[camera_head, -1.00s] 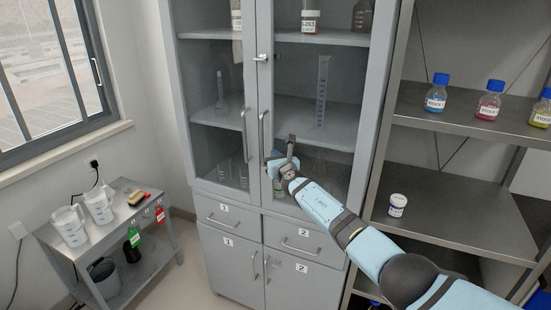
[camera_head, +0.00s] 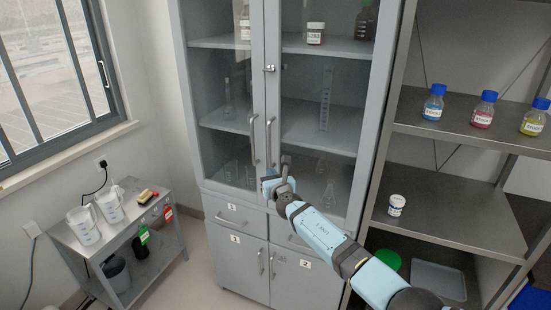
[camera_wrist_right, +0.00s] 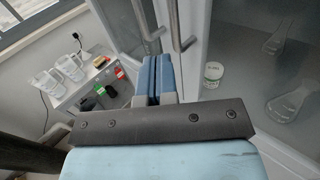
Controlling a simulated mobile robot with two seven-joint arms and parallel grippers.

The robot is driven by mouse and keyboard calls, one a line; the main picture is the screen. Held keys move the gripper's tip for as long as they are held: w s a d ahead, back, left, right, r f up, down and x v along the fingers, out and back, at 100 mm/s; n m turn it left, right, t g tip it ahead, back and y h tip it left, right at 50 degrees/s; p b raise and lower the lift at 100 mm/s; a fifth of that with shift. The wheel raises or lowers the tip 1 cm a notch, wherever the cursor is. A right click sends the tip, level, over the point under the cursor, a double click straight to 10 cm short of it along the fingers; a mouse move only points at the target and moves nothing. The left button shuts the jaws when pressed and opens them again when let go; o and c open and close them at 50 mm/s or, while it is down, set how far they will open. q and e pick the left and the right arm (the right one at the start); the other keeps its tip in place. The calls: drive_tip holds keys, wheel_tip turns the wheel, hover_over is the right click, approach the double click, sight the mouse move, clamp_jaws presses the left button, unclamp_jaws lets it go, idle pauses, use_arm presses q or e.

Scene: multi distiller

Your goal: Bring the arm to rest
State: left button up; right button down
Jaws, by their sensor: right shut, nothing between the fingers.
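My right arm (camera_head: 322,238) reaches in from the lower right of the head view. Its right gripper (camera_head: 270,181) is in front of the grey glass-fronted cabinet (camera_head: 318,277), close to the lower ends of the two upright door handles. It holds nothing. In the right wrist view its blue fingers (camera_wrist_right: 154,78) are together, with the handles (camera_wrist_right: 174,24) just beyond them. Whether the gripper touches a handle or door cannot be told. The glass doors look closed. My left gripper is not in view.
A grey shelf rack (camera_head: 455,108) with capped bottles stands right of the cabinet. A low side table (camera_head: 128,222) with jugs (camera_head: 83,226) stands at the left under the window. Floor between the table and cabinet is clear. Glassware (camera_head: 331,195) is behind the cabinet glass.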

drive_tip(key=s+d+f+m+g+h, duration=0.1)
drive_tip(key=s+d+f+m, duration=0.1)
drive_tip(key=s+f+m, duration=0.55)
drive_tip(key=s+d+f+m+g+p, duration=0.15)
drive_tip(key=s+f+m, duration=0.35)
drive_tip(key=s, duration=0.6)
drive_tip(key=s+d+f+m+g+h, duration=0.1)
drive_tip(key=s+d+f+m, duration=0.1)
drive_tip(key=s+f+m, duration=0.55)
drive_tip(key=s+d+m+g, duration=0.1)
drive_tip(key=s+d+m, duration=0.3)
drive_tip(key=s, duration=0.5)
drive_tip(key=s+d+m+g, duration=0.1)
drive_tip(key=s+d+m, duration=0.3)
drive_tip(key=s, duration=0.6)
drive_tip(key=s+d+m+g, duration=0.1)
drive_tip(key=s+d+m, duration=0.2)
drive_tip(key=s+m, duration=0.5)
drive_tip(key=shift+s+d+f, duration=0.3)
drive_tip(key=shift+s+d, duration=0.1)
drive_tip(key=shift+s, duration=0.85)
